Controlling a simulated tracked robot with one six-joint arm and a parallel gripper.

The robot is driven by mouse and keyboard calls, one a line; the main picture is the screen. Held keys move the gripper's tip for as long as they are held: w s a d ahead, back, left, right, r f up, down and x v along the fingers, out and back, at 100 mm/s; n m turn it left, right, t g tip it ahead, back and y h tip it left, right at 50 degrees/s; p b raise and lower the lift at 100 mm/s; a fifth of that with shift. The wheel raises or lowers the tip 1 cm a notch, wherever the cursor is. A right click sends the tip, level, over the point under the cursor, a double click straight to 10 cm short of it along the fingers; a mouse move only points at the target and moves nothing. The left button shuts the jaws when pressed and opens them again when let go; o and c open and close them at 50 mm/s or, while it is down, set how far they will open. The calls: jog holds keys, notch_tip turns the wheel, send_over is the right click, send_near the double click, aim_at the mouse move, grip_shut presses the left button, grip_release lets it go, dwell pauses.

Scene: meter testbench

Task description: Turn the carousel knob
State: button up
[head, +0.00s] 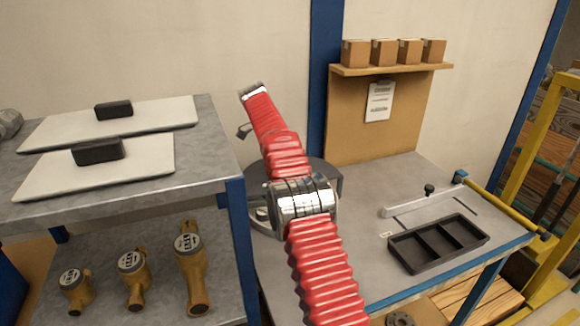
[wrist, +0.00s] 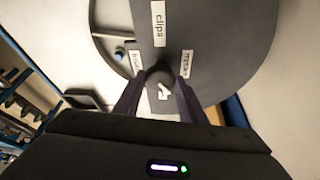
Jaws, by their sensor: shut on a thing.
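The carousel is a dark grey round disc (wrist: 225,45) with white labels in the wrist view; one label reads "clips". The other labels are tilted and hard to read. Its knob (wrist: 159,70) is a small dark round piece at the middle. My gripper (wrist: 158,83) is shut on the knob, with one finger on each side of it. In the head view, part of the carousel (head: 327,174) shows behind my red arm on the grey bench. My arm hides the knob there, and I cannot make out my fingers.
A black divided tray (head: 403,254) sits on the bench at right, near a metal rail with a black knob (head: 429,189). A shelf (head: 392,70) holds several small boxes. A grey rack (head: 222,140) at left holds white boards above and brass meters below.

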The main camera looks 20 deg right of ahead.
jog(key=shift+w+a+m, duration=0.1)
jog(key=shift+m, duration=0.4)
dwell(0.5)
jog(key=o, duration=1)
